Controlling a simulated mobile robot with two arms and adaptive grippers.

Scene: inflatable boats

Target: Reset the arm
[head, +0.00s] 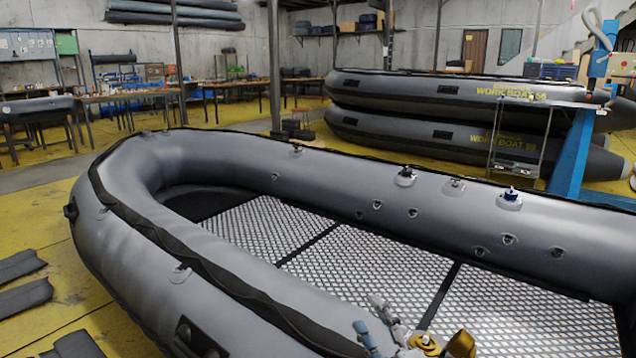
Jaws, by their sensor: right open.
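My right gripper (367,313) shows at the bottom centre, with grey-blue fingers and gold-coloured parts behind them. Its fingers are apart and nothing shows between them. It appears in front of the near side of a large grey inflatable boat (240,275) with a metal-patterned floor. I cannot tell whether it touches the boat. Most of my right arm is below the frame. My left gripper is not in view.
Two stacked grey boats (440,105) lie behind, beside a blue frame (573,150) and a clear-sided stand (517,140). Dark flat pieces (22,297) lie on the yellow floor at left. Workbenches (95,97) line the back. Open floor shows left of the boat.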

